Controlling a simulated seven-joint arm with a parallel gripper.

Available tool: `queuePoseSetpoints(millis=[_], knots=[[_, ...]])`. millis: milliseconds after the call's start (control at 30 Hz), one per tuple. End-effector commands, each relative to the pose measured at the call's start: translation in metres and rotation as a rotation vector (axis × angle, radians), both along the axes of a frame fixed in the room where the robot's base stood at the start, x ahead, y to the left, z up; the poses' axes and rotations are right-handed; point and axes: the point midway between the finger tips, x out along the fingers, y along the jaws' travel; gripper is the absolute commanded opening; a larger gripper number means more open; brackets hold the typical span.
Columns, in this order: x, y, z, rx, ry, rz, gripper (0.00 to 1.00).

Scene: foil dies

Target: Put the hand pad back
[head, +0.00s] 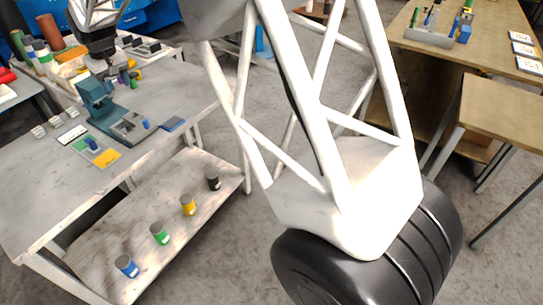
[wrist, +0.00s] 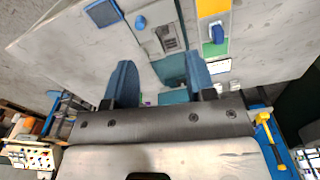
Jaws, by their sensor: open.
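My gripper (head: 108,66) is at the back of the left bench in the head view. In the wrist view its two blue fingers stand wide apart with nothing between them (wrist: 158,80). The block (wrist: 217,34) and mat (wrist: 211,8) show in the wrist view. A flat dark blue pad (head: 173,124) lies at the bench's right edge. I cannot tell which of the two is the hand pad. A teal press (head: 93,97) stands between them.
A blue cylinder (head: 146,123) stands by the press's grey base. Several small bottles and tools crowd the bench behind the press. Several paint cans, one green (head: 159,234), stand on the lower shelf. The bench's front left (head: 45,205) is clear.

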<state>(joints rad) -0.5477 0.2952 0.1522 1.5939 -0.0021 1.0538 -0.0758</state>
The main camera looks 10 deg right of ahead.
Motion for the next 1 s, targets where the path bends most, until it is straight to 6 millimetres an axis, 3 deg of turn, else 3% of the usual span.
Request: queuePoseSetpoints(millis=[100,500,1000], knots=[[-0.013,-0.041,0.020,0.006,-0.011,-0.038,0.51],[-0.073,-0.163,0.067,0.023,-0.045,-0.159,0.51],[-0.176,-0.293,0.092,0.039,-0.086,-0.311,0.51]])
